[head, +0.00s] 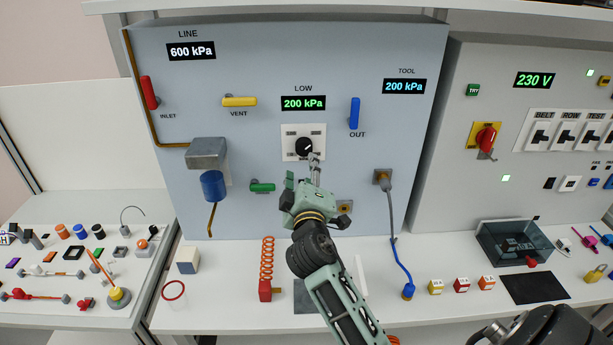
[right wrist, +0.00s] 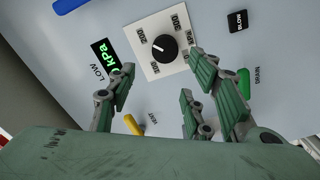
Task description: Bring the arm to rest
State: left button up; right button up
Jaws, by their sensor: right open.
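My right gripper (head: 314,172) is in front of the pale blue cabinet panel (head: 270,60), just below the black regulator knob (head: 304,146) under the LOW display (head: 303,103). In the right wrist view the gripper's green fingers (right wrist: 160,78) are spread apart with nothing between them. The knob (right wrist: 165,47) shows on its white scale plate beyond the fingertips, and I see a gap to it. The LOW display reads 200 kPa. My right arm comes up from the bottom of the head view. My left gripper is not in view.
The panel carries a red inlet lever (head: 149,92), a yellow vent lever (head: 239,101), a blue out lever (head: 354,113) and a green lever (head: 262,187). A blue hose (head: 397,262) hangs at right. An orange coil (head: 267,260) and small blocks (head: 461,285) stand on the counter.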

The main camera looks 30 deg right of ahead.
jog(key=shift+v, duration=0.75)
